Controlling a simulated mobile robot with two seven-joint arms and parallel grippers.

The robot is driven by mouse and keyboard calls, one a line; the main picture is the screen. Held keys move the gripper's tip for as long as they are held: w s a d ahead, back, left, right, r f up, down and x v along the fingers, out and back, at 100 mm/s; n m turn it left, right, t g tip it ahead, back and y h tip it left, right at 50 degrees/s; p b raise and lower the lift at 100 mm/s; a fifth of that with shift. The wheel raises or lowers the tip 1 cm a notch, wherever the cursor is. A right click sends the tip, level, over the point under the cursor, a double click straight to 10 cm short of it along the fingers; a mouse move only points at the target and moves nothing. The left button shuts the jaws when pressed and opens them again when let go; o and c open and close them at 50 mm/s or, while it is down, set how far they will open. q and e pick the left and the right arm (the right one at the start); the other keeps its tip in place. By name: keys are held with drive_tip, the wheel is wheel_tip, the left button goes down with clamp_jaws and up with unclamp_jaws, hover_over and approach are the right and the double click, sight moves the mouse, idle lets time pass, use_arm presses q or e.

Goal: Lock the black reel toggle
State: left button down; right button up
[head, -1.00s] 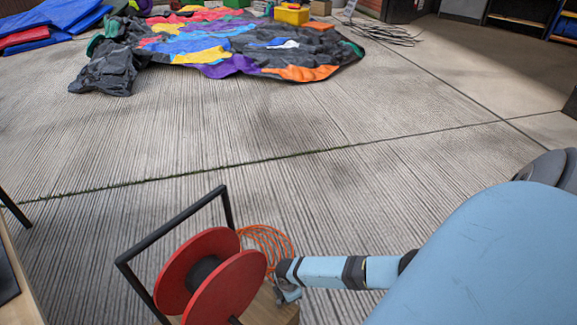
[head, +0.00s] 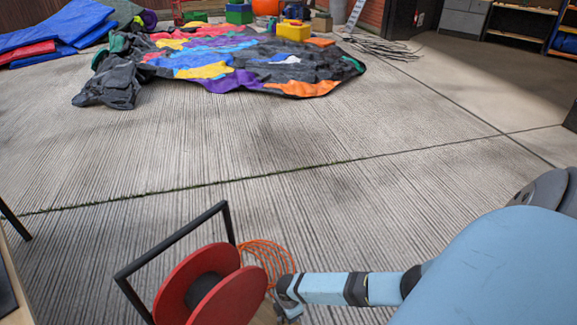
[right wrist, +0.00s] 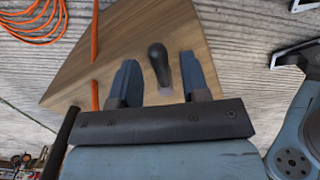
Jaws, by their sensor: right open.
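The black toggle (right wrist: 158,62) stands up from a wooden board (right wrist: 110,62) in the right wrist view. My right gripper (right wrist: 156,82) is open, with one finger on each side of the toggle; I cannot tell whether either finger touches it. In the head view the red reel (head: 205,285) with a black hub stands in a black frame (head: 170,245) at the bottom. My right gripper (head: 288,300) is just right of the reel there, and the toggle is hidden. My left gripper is not in view.
An orange cord coil (head: 268,258) lies behind the reel and also shows in the right wrist view (right wrist: 38,18). A deflated colourful castle (head: 235,58) lies farther back on the concrete floor. Blue mats (head: 60,32) are at the far left. The middle floor is clear.

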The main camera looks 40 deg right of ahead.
use_arm(q)
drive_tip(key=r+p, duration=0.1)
drive_tip(key=p, duration=0.3)
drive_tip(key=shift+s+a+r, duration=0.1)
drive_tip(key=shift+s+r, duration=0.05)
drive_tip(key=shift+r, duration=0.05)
use_arm(e)
wheel_tip(320, 180, up, 14)
drive_tip(key=shift+f, duration=0.15)
